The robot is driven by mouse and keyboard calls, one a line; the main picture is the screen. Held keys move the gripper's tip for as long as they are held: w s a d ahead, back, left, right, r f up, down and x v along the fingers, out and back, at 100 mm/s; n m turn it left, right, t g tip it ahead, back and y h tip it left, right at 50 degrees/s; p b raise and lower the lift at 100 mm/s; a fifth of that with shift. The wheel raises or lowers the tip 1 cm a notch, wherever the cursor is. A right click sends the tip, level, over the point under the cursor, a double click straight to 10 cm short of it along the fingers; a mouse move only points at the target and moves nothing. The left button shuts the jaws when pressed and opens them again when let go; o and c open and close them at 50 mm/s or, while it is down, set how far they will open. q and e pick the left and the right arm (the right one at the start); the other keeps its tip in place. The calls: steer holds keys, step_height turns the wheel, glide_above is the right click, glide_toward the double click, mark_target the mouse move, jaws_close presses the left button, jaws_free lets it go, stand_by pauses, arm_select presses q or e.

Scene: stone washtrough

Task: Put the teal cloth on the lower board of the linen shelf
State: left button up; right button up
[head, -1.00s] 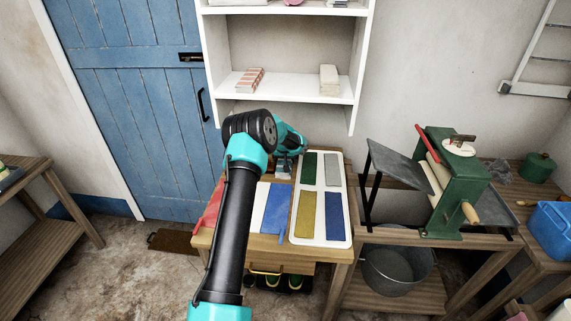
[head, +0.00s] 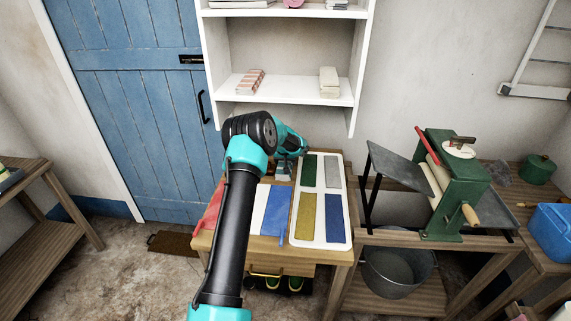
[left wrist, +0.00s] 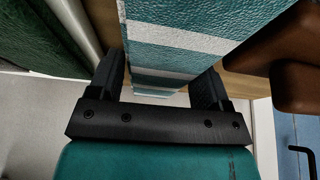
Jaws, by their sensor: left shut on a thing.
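The teal cloth (left wrist: 172,68), with white stripes, fills the gap between the fingers of my left gripper (left wrist: 160,84) in the left wrist view. That gripper is shut on it. In the head view my left gripper (head: 284,168) is low over the back of the small wooden table, below the shelf; my own arm partly hides it, and the cloth is hard to make out there. The white linen shelf (head: 361,60) stands against the wall behind. Its lower board (head: 292,91) has free room in the middle. My right gripper is not in view.
On the lower board lie a red-and-white striped cloth (head: 250,80) at left and a cream stack (head: 328,82) at right. A white tray (head: 319,242) with several coloured panels lies on the table beside red, white and blue cloths. A green mangle (head: 440,205) stands right.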

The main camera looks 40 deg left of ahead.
arm_select(q)
steer(key=shift+r, duration=0.1)
steer(key=shift+r, duration=1.5)
steer(key=shift+s+d+r, duration=0.15)
steer(key=shift+r, duration=0.05)
steer(key=s+d, duration=0.3)
steer(key=s+d+r, duration=0.1)
steer(key=s+d, duration=0.7)
steer(key=shift+s+r, duration=0.1)
steer(key=shift+r, duration=0.1)
